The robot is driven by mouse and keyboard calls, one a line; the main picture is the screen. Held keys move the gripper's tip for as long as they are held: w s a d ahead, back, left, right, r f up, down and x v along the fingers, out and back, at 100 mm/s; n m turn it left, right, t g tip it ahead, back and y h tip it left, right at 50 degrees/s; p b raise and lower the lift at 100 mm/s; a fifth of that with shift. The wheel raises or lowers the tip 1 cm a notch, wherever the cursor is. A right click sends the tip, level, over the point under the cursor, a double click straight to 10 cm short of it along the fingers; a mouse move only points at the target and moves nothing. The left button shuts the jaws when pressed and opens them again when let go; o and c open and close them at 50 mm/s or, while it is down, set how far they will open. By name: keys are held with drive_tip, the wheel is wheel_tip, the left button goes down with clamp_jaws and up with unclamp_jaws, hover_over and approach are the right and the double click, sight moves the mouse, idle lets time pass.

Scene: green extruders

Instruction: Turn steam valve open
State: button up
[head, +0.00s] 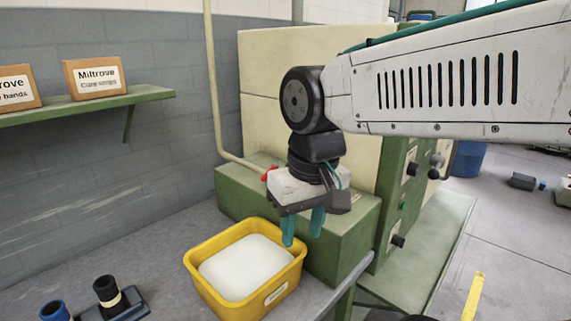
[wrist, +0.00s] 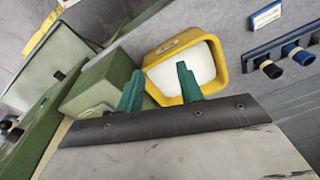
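A small red part (head: 268,173), possibly the steam valve's handle, shows at the end of the cream pipe (head: 216,110), by the top of the green machine block (head: 345,225). It is partly hidden behind my gripper's pale body, so its turn position cannot be told. I cannot make it out in the wrist view. My gripper (head: 302,238) hangs pointing down in front of the green block, to the right of the red part. Its two teal fingers are apart with nothing between them, as the wrist view also shows (wrist: 159,78).
A yellow tub (head: 204,292) with white contents stands on the grey bench below my gripper. Black (head: 107,291) and blue (head: 54,311) cylinders stand at the front left. A green shelf (head: 120,101) with boxes is on the wall. Knobs (head: 397,241) protrude from the machine's right side.

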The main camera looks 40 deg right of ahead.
drive_tip(key=w+d+r+m, duration=0.1)
drive_tip(key=w+d+m, duration=0.25)
drive_tip(key=w, duration=0.55)
drive_tip(key=w+d+r+m+y, duration=0.1)
drive_tip(key=w+d+m, duration=0.3)
drive_tip(key=w, duration=0.6)
drive_tip(key=w+d+r+m, duration=0.1)
drive_tip(key=w+d+m, duration=0.1)
drive_tip(key=w+d, duration=0.55)
drive_tip(key=w+f, duration=0.1)
drive_tip(key=f, duration=0.1)
drive_tip(key=w+a+f, duration=0.1)
drive_tip(key=f, duration=0.1)
drive_tip(key=w+a+f, duration=0.1)
drive_tip(key=f, duration=0.2)
drive_tip(key=shift+a, duration=0.25)
drive_tip(key=shift+c, duration=0.4)
clamp_jaws()
